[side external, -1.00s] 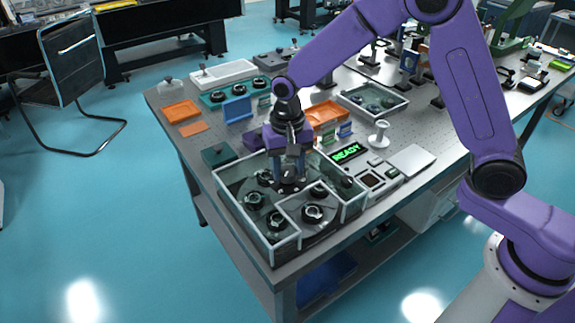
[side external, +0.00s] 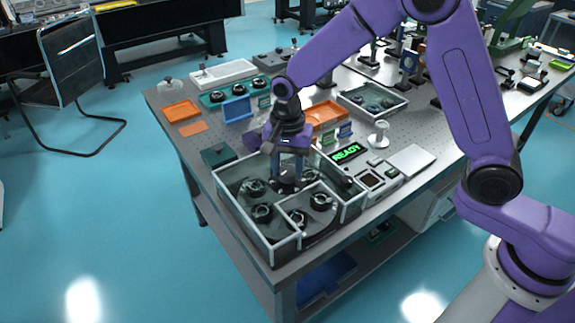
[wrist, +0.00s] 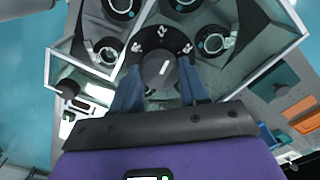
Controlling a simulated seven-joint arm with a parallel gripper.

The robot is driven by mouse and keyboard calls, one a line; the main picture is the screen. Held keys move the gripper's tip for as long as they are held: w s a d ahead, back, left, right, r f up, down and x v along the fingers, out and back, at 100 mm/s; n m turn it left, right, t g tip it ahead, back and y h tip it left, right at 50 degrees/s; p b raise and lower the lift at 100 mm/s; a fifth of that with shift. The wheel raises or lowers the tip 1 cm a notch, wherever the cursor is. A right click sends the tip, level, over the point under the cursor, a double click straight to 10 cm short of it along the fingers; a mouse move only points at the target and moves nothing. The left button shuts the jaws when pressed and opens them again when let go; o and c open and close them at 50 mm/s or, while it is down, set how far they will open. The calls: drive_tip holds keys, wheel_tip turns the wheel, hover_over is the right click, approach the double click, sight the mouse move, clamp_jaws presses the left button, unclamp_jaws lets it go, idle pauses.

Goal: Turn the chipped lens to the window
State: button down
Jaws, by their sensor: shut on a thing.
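A clear-walled box (side external: 236,221) with pale edges stands at the table's near corner. Inside it is a dark turntable with several round lenses in black mounts, such as one at the left (side external: 262,212) and one at the front (side external: 298,217). My gripper (side external: 287,176) reaches down into the box. In the wrist view its blue fingers (wrist: 160,88) are shut on a grey knob (wrist: 158,68) at the turntable's hub. Lenses also show there around the hub (wrist: 213,43). I cannot tell which lens is chipped, nor clearly make out the window.
A green READY display (side external: 347,152) stands right of the box, beside a small device (side external: 371,179) and a grey plate (side external: 411,160). The box walls stand close around my gripper.

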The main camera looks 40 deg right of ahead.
drive_tip(key=shift+w+r+m, duration=0.1)
drive_tip(key=shift+r+m, duration=0.05)
drive_tip(key=shift+m, duration=3.75)
drive_tip(key=c, duration=0.6)
unclamp_jaws()
wheel_tip(320, 180, up, 17)
drive_tip(key=shift+r, duration=0.15)
